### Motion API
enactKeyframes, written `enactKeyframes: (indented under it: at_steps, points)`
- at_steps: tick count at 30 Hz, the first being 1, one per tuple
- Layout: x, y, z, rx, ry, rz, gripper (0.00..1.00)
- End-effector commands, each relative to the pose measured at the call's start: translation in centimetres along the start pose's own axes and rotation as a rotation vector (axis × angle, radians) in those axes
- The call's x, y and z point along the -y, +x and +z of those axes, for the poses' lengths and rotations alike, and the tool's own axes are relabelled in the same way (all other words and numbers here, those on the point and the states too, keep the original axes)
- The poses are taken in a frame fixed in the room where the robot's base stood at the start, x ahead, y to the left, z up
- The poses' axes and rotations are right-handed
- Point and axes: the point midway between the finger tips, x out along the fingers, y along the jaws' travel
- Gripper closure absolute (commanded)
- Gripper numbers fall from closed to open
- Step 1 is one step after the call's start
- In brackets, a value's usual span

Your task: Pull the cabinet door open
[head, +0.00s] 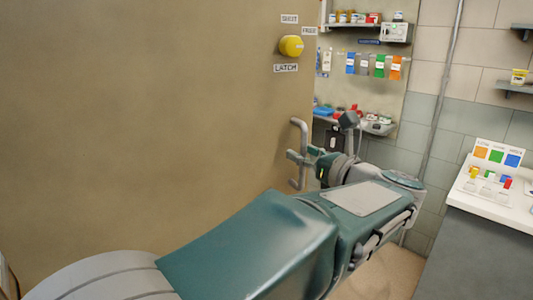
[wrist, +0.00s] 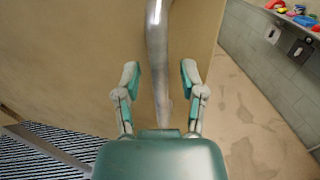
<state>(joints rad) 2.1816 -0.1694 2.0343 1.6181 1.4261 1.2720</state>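The tan cabinet door (head: 150,110) fills the left of the head view, and its surface also shows in the wrist view (wrist: 60,70). A yellow latch knob (head: 291,46) sits near its upper right edge, among labels including FREE and LATCH. A grey vertical bar handle (head: 299,126) stands out from the door below the knob. My gripper (head: 308,158) is at the handle in the head view, partly hiding it. In the wrist view, the handle (wrist: 157,45) runs between the two spread fingers of my gripper (wrist: 160,75), with gaps on both sides.
Wall shelves (head: 345,122) with small coloured items stand beyond the door's right edge. A grey counter (head: 490,235) with a white top is at the right. Bare floor (wrist: 245,110) lies right of the door. A striped grating (wrist: 40,160) shows at lower left.

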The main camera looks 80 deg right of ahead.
Motion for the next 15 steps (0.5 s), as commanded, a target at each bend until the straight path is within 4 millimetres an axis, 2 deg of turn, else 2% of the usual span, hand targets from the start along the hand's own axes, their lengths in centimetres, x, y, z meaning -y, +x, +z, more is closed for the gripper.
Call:
enactKeyframes:
  at_steps: [9, 15]
  points:
    - [0.1, -0.3, -0.1, -0.002, 0.002, 0.0, 0.46]
    - [0.1, -2.8, -0.1, -0.002, 0.001, -0.005, 0.46]
